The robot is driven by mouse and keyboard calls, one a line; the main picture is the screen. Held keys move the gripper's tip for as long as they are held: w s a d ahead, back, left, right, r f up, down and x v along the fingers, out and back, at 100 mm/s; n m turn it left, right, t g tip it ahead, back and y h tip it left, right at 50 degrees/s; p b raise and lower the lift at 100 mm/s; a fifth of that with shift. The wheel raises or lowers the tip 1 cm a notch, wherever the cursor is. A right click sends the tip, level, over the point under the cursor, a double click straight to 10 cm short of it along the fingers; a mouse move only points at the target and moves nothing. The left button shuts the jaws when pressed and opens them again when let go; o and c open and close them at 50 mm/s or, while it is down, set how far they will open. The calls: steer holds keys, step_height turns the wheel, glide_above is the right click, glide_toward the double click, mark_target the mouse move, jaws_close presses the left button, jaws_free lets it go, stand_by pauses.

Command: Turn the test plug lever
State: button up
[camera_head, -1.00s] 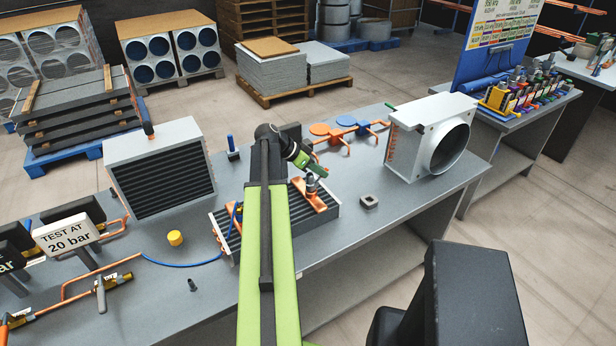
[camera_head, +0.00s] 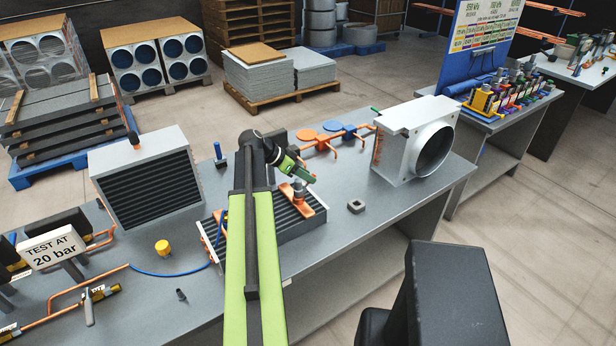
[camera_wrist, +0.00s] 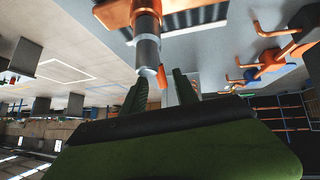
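The test plug (camera_head: 299,187) is a small grey fitting standing on a copper-coloured bracket on top of the finned coil (camera_head: 313,216), mid-bench. It shows in the wrist view as a grey cylinder (camera_wrist: 148,50) on a copper tube, with a small orange piece (camera_wrist: 162,77) at its end, which may be the lever. My gripper (camera_head: 306,177) is just above the plug in the head view. In the wrist view, my gripper (camera_wrist: 160,78) has its two dark green fingers apart, on either side of the plug's end. I cannot tell whether either finger touches it.
A large finned unit (camera_head: 150,190) stands left on the bench, and a white fan housing (camera_head: 415,140) right. A yellow cap (camera_head: 162,248), a blue hose (camera_head: 165,274), a "TEST AT 20 bar" sign (camera_head: 52,247) and a small square block (camera_head: 356,206) are also there. Bare bench lies around the block.

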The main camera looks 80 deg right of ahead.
steer(key=p+v, duration=1)
steer(key=v, duration=0.6)
steer(key=shift+c, duration=0.2)
